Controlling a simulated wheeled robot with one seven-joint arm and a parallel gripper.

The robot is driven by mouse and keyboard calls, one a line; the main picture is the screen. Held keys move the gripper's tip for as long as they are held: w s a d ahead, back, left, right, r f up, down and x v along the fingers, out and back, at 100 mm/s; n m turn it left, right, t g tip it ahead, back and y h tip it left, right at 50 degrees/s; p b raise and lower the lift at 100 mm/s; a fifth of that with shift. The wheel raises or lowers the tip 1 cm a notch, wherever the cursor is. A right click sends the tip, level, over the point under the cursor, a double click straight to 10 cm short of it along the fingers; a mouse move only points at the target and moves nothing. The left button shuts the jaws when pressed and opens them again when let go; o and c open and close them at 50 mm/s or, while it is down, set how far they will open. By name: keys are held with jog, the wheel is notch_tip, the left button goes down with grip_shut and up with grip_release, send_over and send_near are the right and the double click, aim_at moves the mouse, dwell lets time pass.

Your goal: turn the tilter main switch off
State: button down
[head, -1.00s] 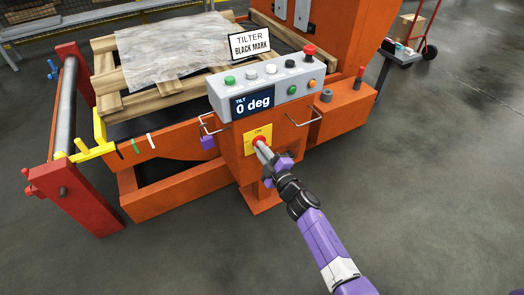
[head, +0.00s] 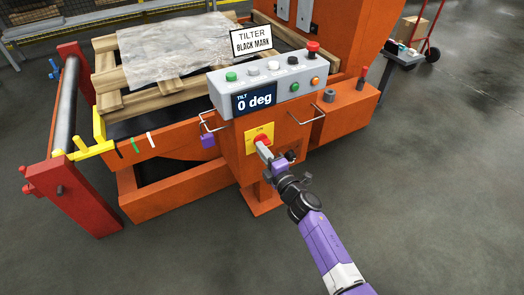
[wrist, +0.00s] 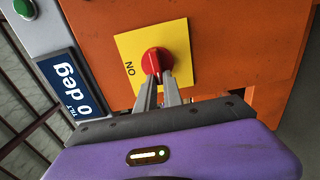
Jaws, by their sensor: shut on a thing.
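The tilter main switch is a red rotary knob (wrist: 157,61) on a yellow plate (wrist: 185,40) marked ON, on the front of the orange pedestal. The plate also shows in the head view (head: 251,139). My gripper (wrist: 158,80) is at the knob, its two grey fingers shut on it from either side. In the head view my gripper (head: 263,146) covers part of the knob. The knob's exact pointer direction is hard to tell. The OFF mark is not visible.
Above the switch is a grey button panel (head: 283,80) with a display reading 0 deg (head: 254,101). Wire handles (head: 306,112) stick out on both sides of the pedestal. The tilter bed (head: 165,120) is at the left. Open floor (head: 430,200) lies at the right.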

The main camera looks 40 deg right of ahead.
jog(key=shift+f, duration=0.1)
jog(key=c, duration=1.5)
grip_release()
jog(key=shift+s, duration=0.1)
jog(key=v, duration=0.7)
jog(key=shift+s+a, duration=0.15)
jog(key=shift+s, duration=0.15)
